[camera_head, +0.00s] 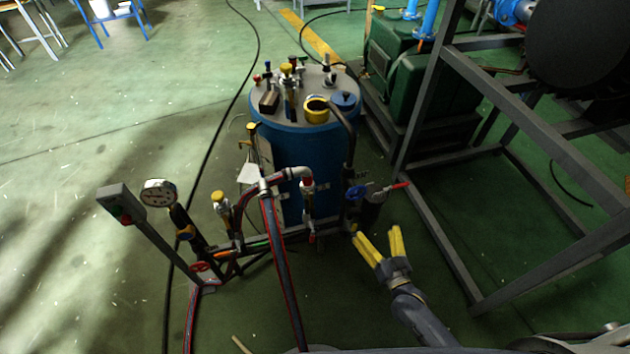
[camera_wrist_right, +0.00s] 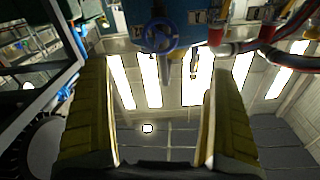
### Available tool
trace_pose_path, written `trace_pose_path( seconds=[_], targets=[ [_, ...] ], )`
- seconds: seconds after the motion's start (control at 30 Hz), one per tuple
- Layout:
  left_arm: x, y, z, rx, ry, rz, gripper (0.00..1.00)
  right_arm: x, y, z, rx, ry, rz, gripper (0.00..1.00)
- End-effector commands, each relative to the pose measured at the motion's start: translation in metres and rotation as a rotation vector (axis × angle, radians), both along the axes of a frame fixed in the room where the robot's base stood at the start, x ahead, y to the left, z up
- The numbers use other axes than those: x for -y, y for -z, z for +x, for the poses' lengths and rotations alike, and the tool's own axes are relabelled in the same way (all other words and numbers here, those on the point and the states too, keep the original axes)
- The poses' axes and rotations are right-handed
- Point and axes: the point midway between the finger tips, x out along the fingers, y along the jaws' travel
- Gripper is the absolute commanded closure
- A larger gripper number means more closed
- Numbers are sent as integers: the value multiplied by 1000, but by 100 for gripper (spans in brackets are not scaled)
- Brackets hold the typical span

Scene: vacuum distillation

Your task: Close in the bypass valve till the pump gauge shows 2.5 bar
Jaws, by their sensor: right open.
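The round white pump gauge (camera_head: 159,192) stands on a dark pipe at the left of the rig; its reading is too small to make out. A blue handwheel valve (camera_head: 356,192) sits on the right side of the rig, beside a red-tipped lever (camera_head: 397,186). A red handwheel (camera_head: 200,267) is low on the left; no label shows which is the bypass valve. My right gripper (camera_head: 381,243), with yellow fingers, is open and empty, below and right of the blue handwheel. In the right wrist view the blue handwheel (camera_wrist_right: 160,37) lies ahead of the open fingers, apart from them. My left gripper is out of view.
A blue tank (camera_head: 290,165) with fittings on its lid stands behind the pipes. A switch box (camera_head: 121,203) on a post is at the left. A grey steel frame (camera_head: 440,230) rises right of my right gripper. Hoses (camera_head: 281,262) run toward me.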

Motion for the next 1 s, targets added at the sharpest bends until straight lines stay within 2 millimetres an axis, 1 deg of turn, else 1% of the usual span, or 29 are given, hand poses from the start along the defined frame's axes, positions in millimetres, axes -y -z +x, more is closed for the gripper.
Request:
trace_pose_path(
  seconds=[0.03,0.13,0.27,0.37,0.8,1.0],
  targets=[
    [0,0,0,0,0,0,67,1,-1,-5,6,0,-27,7],
    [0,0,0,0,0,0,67,2,-2,-8,16,0,-62,7],
    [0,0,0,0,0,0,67,0,-3,2,20,1,-73,7],
    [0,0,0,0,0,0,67,-4,-3,17,20,1,-72,7],
    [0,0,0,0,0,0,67,-22,-3,95,19,-1,-72,7],
    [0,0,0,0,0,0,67,-29,-2,125,17,0,-71,7]
  ],
)
